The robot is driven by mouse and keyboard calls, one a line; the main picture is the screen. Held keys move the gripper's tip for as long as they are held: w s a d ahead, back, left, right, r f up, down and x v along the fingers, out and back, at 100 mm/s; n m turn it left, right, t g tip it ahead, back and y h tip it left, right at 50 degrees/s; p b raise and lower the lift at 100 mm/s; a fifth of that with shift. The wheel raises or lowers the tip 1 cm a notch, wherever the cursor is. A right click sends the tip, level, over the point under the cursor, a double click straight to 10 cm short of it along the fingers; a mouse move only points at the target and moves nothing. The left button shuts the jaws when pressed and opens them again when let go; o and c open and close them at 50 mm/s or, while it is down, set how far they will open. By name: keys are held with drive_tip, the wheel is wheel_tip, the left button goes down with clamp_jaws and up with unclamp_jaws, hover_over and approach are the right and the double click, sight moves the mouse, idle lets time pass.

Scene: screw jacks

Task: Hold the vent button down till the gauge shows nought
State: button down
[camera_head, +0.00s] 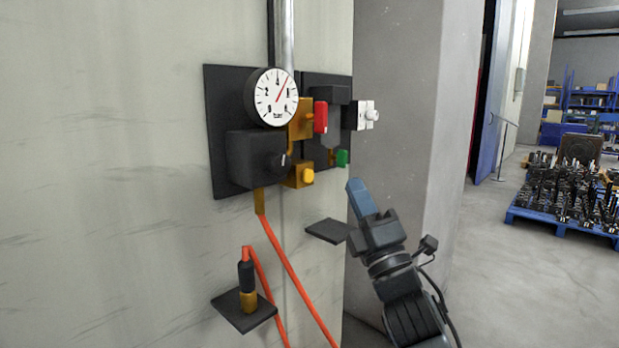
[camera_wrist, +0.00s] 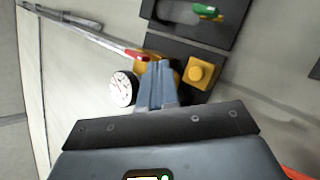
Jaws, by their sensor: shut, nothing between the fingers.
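A white round gauge (camera_head: 277,97) sits on the wall panel; its red needle points up and right, a little past the 4. In the wrist view the gauge (camera_wrist: 122,89) is left of my fingers. A yellow button on a yellow block (camera_head: 307,175) is below the gauge; in the wrist view this button (camera_wrist: 196,73) is right of my fingertips. No label shows which button is the vent. My gripper (camera_head: 355,184) is shut and empty, right of and slightly below the yellow button, apart from it. Its blue fingers (camera_wrist: 157,68) point toward the panel in the wrist view.
An orange hose (camera_head: 285,265) hangs below. Two small dark shelves (camera_head: 325,231) jut from the wall.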

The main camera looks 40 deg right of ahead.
drive_tip(key=w, duration=0.7)
drive_tip(key=shift+b, duration=0.45)
drive_tip(key=shift+w+a, duration=0.15)
drive_tip(key=shift+w, duration=0.05)
idle(1.5)
drive_tip(key=shift+w, duration=0.2)
drive_tip(key=shift+w+b, duration=0.4)
drive_tip(key=shift+w, duration=0.15)
idle(0.7)
idle(1.9)
drive_tip(key=shift+s, duration=0.95)
drive_tip(key=shift+s, duration=0.1)
drive_tip(key=shift+s+p, duration=0.6)
drive_tip(key=shift+s, duration=1.85)
